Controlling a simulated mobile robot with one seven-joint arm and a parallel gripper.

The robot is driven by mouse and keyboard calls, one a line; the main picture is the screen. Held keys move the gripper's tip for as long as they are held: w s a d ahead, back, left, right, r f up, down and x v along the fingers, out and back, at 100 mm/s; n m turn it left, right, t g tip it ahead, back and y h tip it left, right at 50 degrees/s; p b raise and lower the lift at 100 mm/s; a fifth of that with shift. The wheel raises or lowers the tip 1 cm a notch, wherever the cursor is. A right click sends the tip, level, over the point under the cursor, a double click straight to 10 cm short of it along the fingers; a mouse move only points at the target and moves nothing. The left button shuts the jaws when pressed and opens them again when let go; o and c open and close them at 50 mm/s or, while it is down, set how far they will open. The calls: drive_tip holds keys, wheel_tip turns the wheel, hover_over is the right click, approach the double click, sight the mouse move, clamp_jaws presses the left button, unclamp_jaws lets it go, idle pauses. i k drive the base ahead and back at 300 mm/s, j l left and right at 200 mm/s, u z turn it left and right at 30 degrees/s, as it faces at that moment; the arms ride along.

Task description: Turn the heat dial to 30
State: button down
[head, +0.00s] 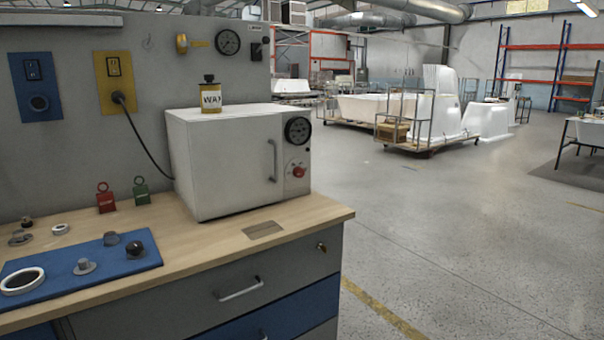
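A white box-shaped oven (222,160) stands on the wooden workbench in the head view, its door closed. Its right-hand panel carries a round black dial (298,130) with pale markings at the top. Below it is a small red knob (298,172) with marks around it. Which of the two is the heat dial, and its setting, are too small to read. My gripper is not in view.
A yellow-labelled can (209,94) sits on the oven. A cord hangs left of the oven. Floor (460,230) to the right is clear.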

sight(298, 172)
drive_tip(key=i+j+z, duration=0.1)
drive_tip(key=i, duration=1.1)
